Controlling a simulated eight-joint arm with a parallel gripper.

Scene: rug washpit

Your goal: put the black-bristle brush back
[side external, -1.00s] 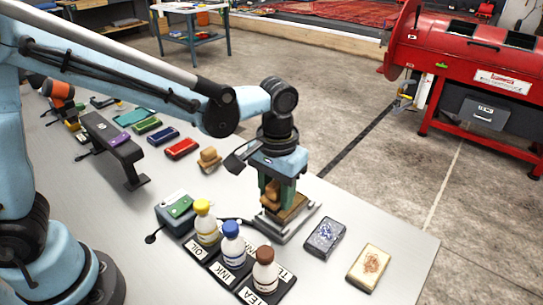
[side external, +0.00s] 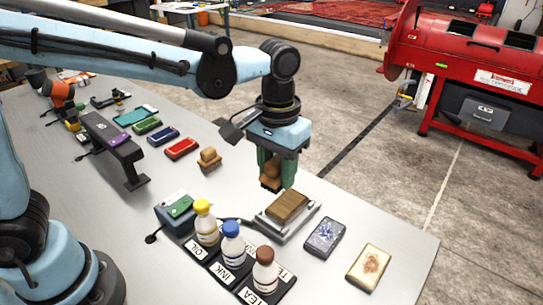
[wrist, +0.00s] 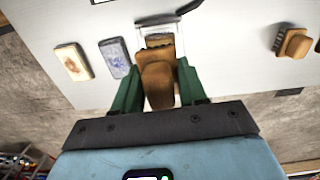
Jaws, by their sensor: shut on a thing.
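My gripper (side external: 274,180) is shut on a brown wooden-handled brush (side external: 270,170), which has a dark underside, probably the black bristles. The gripper holds it upright above the table, clear of it, just behind the metal tray.
A metal tray (side external: 313,214) holds a brown pad (side external: 288,206). Bottles labelled oil (side external: 205,224), ink (side external: 231,244) and tea (side external: 265,271) stand in front of it. Blue-patterned (side external: 325,237) and cream (side external: 369,266) pads lie to the right. Several coloured pads lie back left.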

